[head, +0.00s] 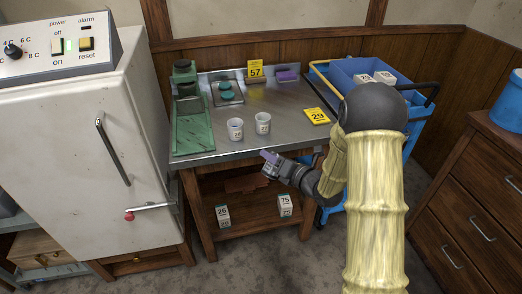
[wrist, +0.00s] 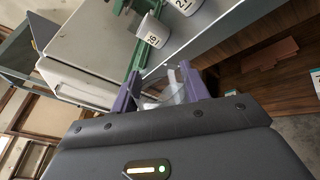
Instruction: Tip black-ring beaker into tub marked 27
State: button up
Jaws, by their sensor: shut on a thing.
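My gripper (head: 268,158) is in front of the metal table's front edge, below the two white tubs. In the wrist view its purple fingers (wrist: 160,90) are shut on a clear glass beaker (wrist: 166,96), which looks tilted in that view. No black ring can be made out on it, and its contents cannot be told. On the table stand a left white tub (head: 235,129) and a right white tub (head: 263,123). In the wrist view the right tub (wrist: 186,5) is cut off, with a number starting with 2; the other tub (wrist: 152,31) has a different number, hard to read.
The metal table (head: 290,122) also bears a green tray (head: 194,130), a yellow 57 sign (head: 255,70), a purple block (head: 287,76) and a flat yellow 29 sign (head: 317,116). Boxes marked 26 (head: 223,215) and 75 (head: 285,204) stand on the shelf below. A blue cart (head: 345,72) is at right.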

jog(key=s+d+f+m+t+h, duration=0.1)
jog(key=d+f+m+h, duration=0.1)
jog(key=d+f, duration=0.3)
jog(key=s+d+f+m+t+h, duration=0.2)
jog(key=d+f+m+h, duration=0.1)
jog(key=d, duration=0.6)
notch_tip(320, 180, down, 3)
jog(key=shift+s+r+t+h, duration=0.15)
jog(key=shift+t+h, duration=0.15)
jog(key=shift+h, duration=0.5)
jog(key=shift+a, duration=0.2)
